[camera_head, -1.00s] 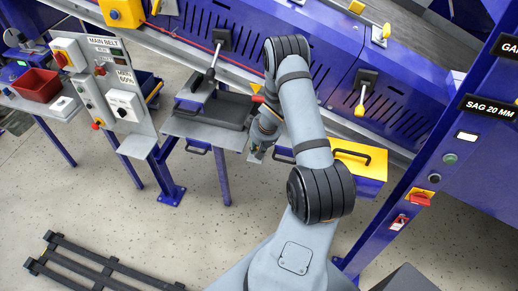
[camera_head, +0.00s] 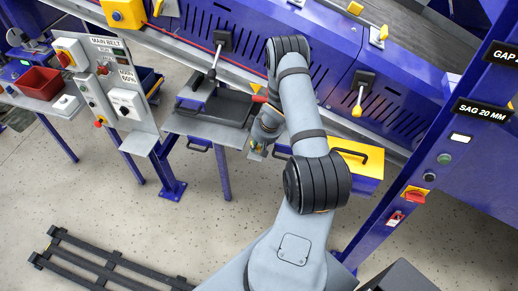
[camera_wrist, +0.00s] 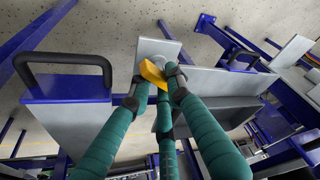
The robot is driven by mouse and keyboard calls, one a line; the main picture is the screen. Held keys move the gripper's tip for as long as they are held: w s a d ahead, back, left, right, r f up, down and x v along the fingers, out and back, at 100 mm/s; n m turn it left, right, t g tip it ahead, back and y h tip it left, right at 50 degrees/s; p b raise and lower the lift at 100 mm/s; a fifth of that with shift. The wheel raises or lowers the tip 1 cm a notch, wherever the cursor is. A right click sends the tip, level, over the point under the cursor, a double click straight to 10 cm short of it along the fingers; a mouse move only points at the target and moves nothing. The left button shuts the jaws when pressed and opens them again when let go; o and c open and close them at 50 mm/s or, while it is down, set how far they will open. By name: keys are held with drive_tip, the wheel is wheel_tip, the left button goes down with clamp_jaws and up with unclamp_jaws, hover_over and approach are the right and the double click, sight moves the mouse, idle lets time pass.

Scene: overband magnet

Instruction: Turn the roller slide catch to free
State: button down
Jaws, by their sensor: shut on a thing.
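In the wrist view a yellow lever (camera_wrist: 153,73), which looks like the roller slide catch, sits against a small grey plate (camera_wrist: 152,48). My gripper (camera_wrist: 157,88) has its green fingers closed around the lever, with dark fingertips on both sides of it. The lever lies at a slant across the picture. Its pivot and any position marks are hidden or too small to read. In the head view my gripper (camera_head: 257,148) is low at the frame edge, partly hidden by my arm, and the lever cannot be made out clearly there.
A yellow-topped box with a black handle (camera_head: 366,156) is right of my gripper in the head view. A grey tray (camera_head: 205,130) is to the left. Beyond it stands the MAIN BELT panel (camera_head: 120,75). A dark pallet (camera_head: 105,265) lies on the otherwise open floor.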

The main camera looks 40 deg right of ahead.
drive_tip(key=shift+w+a+r+n+y+p, duration=0.2)
drive_tip(key=shift+n+p, duration=0.3)
drive_tip(key=shift+p, duration=0.4)
drive_tip(key=shift+w+d+r+n+y+p, duration=0.1)
drive_tip(key=shift+w+n+p, duration=0.15)
drive_tip(key=shift+n+p, duration=0.45)
drive_tip(key=c, duration=1.5)
unclamp_jaws()
drive_tip(key=shift+f, duration=0.3)
drive_tip(key=shift+c, duration=0.2)
drive_tip(key=shift+s+m, duration=0.1)
drive_tip(key=shift+m, duration=0.2)
drive_tip(key=shift+s, duration=0.1)
